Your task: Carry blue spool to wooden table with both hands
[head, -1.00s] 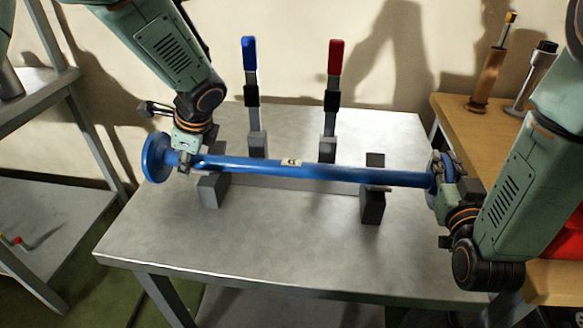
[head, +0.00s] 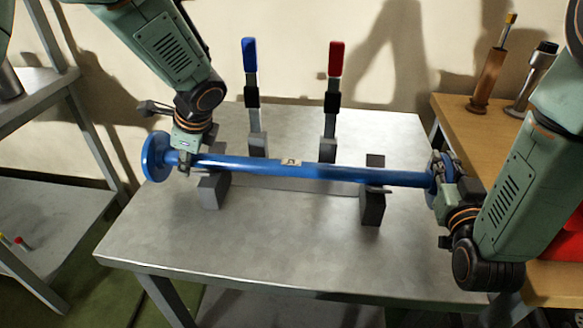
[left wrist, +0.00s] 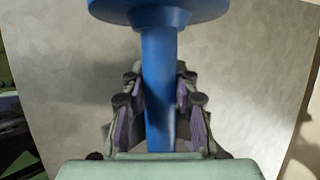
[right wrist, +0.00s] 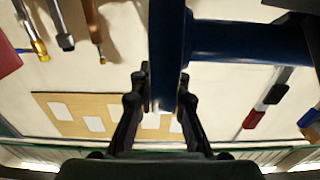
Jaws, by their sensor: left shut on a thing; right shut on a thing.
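The blue spool (head: 320,171) is a long pipe with a round flange at each end. It lies nearly level across the grey metal table (head: 250,245), over two dark blocks; I cannot tell whether it touches them. My left gripper (head: 188,160) is shut around the pipe beside its left flange, and the left wrist view shows the fingers (left wrist: 158,115) on both sides of the pipe. My right gripper (head: 442,178) is shut on the right flange, whose rim lies between the fingers in the right wrist view (right wrist: 162,95). The wooden table (head: 475,135) stands at the right.
The left block (head: 212,192) and right block (head: 372,208) stand under the spool. A blue-handled clamp (head: 251,95) and a red-handled clamp (head: 333,95) stand upright behind it. Tools (head: 488,75) stand on the wooden table's far part. A metal shelf (head: 50,215) is at left.

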